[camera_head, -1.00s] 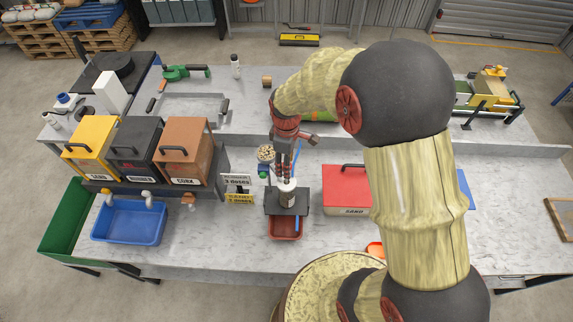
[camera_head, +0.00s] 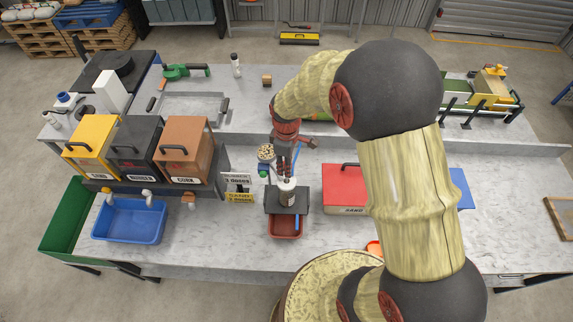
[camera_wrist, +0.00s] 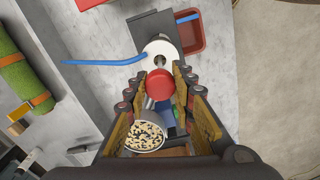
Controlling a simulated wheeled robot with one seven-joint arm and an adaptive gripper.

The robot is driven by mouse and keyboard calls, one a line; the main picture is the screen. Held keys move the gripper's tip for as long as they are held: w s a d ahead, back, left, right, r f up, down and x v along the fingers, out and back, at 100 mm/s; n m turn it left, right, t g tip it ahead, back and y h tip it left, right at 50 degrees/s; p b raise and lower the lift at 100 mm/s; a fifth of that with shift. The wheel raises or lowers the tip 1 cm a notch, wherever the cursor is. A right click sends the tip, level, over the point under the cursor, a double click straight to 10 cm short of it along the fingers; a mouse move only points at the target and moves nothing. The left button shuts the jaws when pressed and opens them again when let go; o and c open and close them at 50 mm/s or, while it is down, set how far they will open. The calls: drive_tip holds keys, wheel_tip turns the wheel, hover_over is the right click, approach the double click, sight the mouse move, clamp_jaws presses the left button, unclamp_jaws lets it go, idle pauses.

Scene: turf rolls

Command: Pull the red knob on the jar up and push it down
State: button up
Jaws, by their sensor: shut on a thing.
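The jar is a white-topped cylinder (camera_head: 288,191) standing upright on a small dark stand. In the wrist view its white lid (camera_wrist: 161,49) shows, with a blue tube running out to the left. The red knob (camera_wrist: 160,84) is on the jar's near side in that view, between my fingertips. My gripper (camera_head: 285,170) is above the jar, pointing down. In the wrist view my gripper (camera_wrist: 161,88) is shut on the red knob. How far the knob stands above the lid is hard to tell.
A red tray (camera_head: 284,227) is at the stand's front. A cup of pale and dark grains (camera_head: 266,153) stands close behind. A red sand box (camera_head: 345,190) is to the right, a blue bin (camera_head: 129,221) to the left. The counter's front is mostly clear.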

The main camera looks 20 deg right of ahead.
clamp_jaws()
wheel_tip(320, 180, down, 5)
drive_tip(key=b, duration=0.4)
drive_tip(key=shift+f, duration=0.2)
drive_tip(key=shift+s, duration=0.15)
drive_tip(key=shift+f, duration=0.1)
drive_tip(key=o, duration=0.6)
unclamp_jaws()
drive_tip(key=shift+c, duration=0.2)
drive_tip(key=shift+o, duration=1.2)
drive_tip(key=shift+w+r, duration=0.2)
